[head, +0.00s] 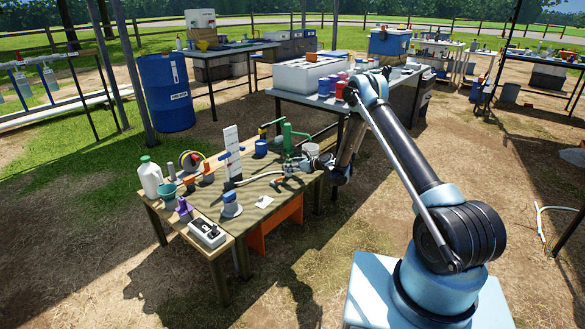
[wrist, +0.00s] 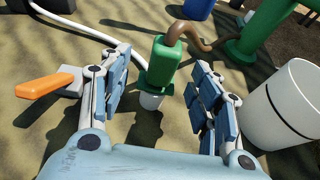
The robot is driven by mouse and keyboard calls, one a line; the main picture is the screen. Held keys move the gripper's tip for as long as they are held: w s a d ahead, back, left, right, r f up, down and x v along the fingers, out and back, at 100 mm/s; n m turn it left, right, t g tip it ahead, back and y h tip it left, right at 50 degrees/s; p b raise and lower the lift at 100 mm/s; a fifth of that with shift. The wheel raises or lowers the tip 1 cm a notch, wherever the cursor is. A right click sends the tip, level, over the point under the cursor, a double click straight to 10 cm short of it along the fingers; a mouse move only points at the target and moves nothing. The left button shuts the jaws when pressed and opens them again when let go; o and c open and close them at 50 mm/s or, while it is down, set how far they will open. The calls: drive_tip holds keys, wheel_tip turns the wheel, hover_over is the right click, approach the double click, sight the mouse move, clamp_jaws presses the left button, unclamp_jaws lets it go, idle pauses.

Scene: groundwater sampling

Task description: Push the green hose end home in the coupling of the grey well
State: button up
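The green hose end (wrist: 163,65) is a blocky piece with a brown hose (wrist: 190,32) leaving its top and curving right. It stands over a small pale grey piece (wrist: 151,100), possibly the well's coupling; how deep it sits cannot be told. My gripper (wrist: 162,58) is open, with its blue-padded fingers on either side of the green hose end and visible gaps to both. In the head view my gripper (head: 318,163) is at the right end of the wooden table, and the hose end is too small to make out. I cannot tell which piece is the grey well.
A white cylinder (wrist: 292,105) stands close to the right finger. An orange-handled item (wrist: 48,86) and a pale hose (wrist: 85,33) lie left. A green pipe stand (wrist: 262,30) and a blue container (wrist: 198,8) are beyond. The wooden table (head: 262,212) holds several other items.

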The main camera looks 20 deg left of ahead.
idle(0.3)
drive_tip(key=v, duration=1.2)
